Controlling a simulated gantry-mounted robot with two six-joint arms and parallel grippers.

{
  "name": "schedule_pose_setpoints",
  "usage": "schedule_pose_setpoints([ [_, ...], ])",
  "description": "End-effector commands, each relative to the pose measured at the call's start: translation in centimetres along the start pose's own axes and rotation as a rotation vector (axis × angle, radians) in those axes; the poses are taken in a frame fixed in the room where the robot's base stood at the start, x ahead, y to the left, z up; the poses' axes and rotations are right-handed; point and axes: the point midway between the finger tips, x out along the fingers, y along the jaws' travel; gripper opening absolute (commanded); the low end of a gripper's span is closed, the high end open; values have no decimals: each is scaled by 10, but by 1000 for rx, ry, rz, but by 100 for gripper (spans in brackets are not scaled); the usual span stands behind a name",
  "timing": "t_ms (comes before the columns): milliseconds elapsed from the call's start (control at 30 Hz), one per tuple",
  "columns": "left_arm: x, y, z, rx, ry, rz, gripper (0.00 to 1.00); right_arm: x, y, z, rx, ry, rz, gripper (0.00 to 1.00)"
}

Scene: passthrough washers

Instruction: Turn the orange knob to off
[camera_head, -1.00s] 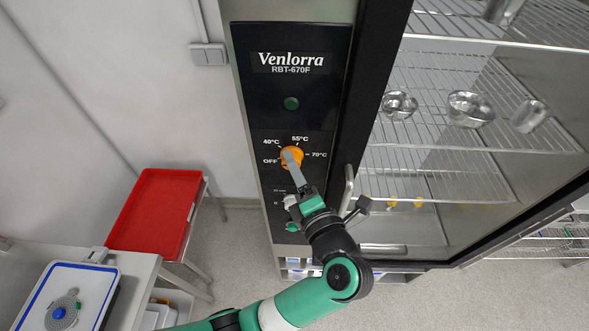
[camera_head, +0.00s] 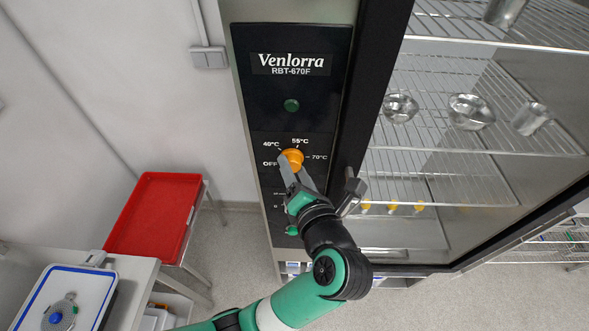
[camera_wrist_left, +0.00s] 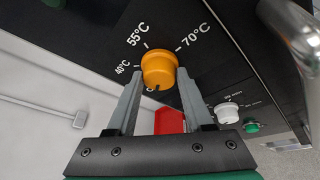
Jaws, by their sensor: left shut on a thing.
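The orange knob (camera_head: 292,157) sits on the black control panel (camera_head: 250,90) of the Venlorra cabinet, with OFF, 40°C, 55°C and 70°C printed around it. My left gripper (camera_head: 291,168) reaches it from below. In the left wrist view, its two grey fingers (camera_wrist_left: 158,74) are on either side of the orange knob (camera_wrist_left: 158,66), shut on it. The 40°C, 55°C and 70°C labels show there, but OFF does not. A small dark mark is at the knob's lower edge; I cannot tell which setting the knob points to. My right gripper is not in view.
The cabinet's door handle (camera_head: 351,190) stands close right of my left wrist. A white knob (camera_wrist_left: 228,112) and a green button (camera_wrist_left: 251,126) are lower on the panel. A red tray (camera_head: 153,215) on a stand is to the left. Metal bowls (camera_head: 400,108) stand on the wire shelves.

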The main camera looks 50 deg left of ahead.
Motion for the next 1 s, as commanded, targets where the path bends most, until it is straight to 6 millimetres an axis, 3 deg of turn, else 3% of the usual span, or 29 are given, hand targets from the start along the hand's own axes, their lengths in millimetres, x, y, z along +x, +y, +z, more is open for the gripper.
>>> schedule_pose_setpoints([
  [267, 2, -2, -3, 2, 7, -3, 0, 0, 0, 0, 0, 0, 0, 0],
  [300, 2, -2, -3, 2, 7, -3, 59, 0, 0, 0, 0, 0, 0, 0],
  [433, 2, -2, -2, 2, 5, -2, 81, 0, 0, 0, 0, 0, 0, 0],
  [767, -2, -1, -1, 1, 1, -2, 81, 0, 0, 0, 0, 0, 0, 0],
  [867, -14, -2, 0, 0, -1, -3, 81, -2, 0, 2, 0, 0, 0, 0],
  [1000, -44, -3, 0, 0, -2, -5, 81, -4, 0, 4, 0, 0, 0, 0],
])
